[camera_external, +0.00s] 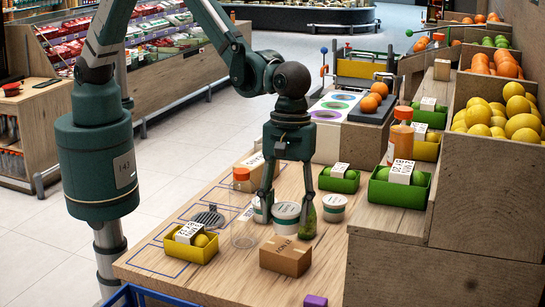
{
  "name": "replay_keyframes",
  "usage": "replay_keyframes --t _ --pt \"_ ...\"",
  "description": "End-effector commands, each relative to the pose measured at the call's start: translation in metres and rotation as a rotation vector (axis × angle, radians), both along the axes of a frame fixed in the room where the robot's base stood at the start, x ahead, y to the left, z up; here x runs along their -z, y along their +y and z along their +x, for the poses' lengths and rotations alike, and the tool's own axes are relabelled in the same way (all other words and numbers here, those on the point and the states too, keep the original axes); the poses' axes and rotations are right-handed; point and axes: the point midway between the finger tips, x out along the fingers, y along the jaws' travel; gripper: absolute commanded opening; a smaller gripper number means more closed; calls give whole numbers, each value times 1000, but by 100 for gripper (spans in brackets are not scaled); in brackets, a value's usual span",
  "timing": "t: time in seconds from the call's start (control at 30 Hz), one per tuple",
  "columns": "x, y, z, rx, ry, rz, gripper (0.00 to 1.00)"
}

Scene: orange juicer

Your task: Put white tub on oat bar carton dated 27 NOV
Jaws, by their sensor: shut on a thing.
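My gripper (286,207) points down over the wooden counter, its fingers on either side of a white tub (287,217) with a dark label band. It is shut on this tub; I cannot tell whether the tub touches the counter. A second, similar white tub (334,208) stands to the right. A pale container (259,211) is partly hidden by the left finger. A brown carton (286,256) with dark print lies in front of the gripper. Another brown carton (254,161) is behind, partly hidden by the arm. No date is legible on either carton.
A yellow tray (184,249) with fruit and a clear jar (243,234) stand left. A green item (308,224) is by the right finger. Green trays (381,193) and an orange-capped bottle (401,141) stand right. A purple block (315,301) is at the front edge.

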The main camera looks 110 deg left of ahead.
Motion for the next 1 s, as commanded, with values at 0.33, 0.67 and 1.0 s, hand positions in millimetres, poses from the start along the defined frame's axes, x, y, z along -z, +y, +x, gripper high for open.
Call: replay_keyframes --t 0.33,0.67,1.0 --pt "8 0 0 0 0 0 29" --pt "23 0 0 0 0 0 29" --pt "46 0 0 0 0 0 29"
